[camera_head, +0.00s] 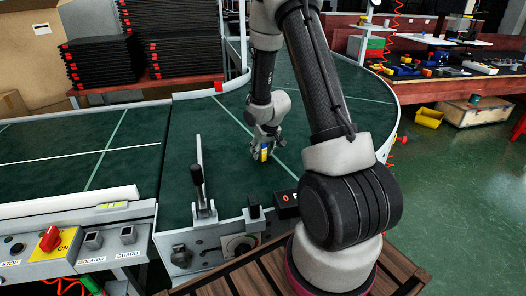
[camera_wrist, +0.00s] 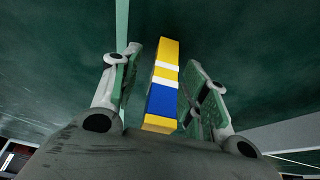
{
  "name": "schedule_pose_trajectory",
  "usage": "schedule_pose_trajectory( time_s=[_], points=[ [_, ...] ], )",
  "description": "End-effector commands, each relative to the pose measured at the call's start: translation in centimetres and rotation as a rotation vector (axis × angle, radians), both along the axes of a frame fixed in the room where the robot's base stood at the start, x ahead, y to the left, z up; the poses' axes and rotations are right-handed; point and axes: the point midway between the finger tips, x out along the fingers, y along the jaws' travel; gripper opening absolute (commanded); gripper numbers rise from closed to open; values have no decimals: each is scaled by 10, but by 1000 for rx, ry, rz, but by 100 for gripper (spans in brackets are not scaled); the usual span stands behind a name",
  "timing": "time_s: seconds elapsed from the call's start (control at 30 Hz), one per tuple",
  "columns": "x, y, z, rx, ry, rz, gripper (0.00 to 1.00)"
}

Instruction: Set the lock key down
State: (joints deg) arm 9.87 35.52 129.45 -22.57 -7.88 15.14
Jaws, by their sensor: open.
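The lock key is a slim block with yellow, white and blue bands. In the wrist view the lock key (camera_wrist: 164,90) stands between the two fingers of my gripper (camera_wrist: 165,62), with a narrow gap on each side. My gripper is open around it. In the head view my gripper (camera_head: 264,152) is low over the green conveyor belt (camera_head: 225,190), and a small yellow part of the lock key (camera_head: 264,155) shows between the fingers. The key seems to be at the belt surface, but its contact with the belt is hidden.
A red switch (camera_head: 49,238) on a yellow plate is at the lower left. Black tray stacks (camera_head: 100,62) stand behind. The belt around my gripper is clear.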

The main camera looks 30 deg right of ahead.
Motion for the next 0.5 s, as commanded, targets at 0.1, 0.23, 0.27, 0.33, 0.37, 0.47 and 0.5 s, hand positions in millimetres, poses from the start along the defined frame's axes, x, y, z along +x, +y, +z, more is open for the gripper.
schedule_pose_trajectory(
  time_s=[0.1,0.23,0.27,0.33,0.37,0.47,0.5],
  points=[
    [4,0,-9,0,1,0,45],
    [4,0,-10,0,0,-1,45],
    [4,0,-10,0,0,0,45],
    [4,0,-10,0,0,0,45],
    [4,0,-10,0,0,0,39],
    [4,0,-10,0,0,0,21],
    [4,0,-10,0,0,0,14]
  ],
)
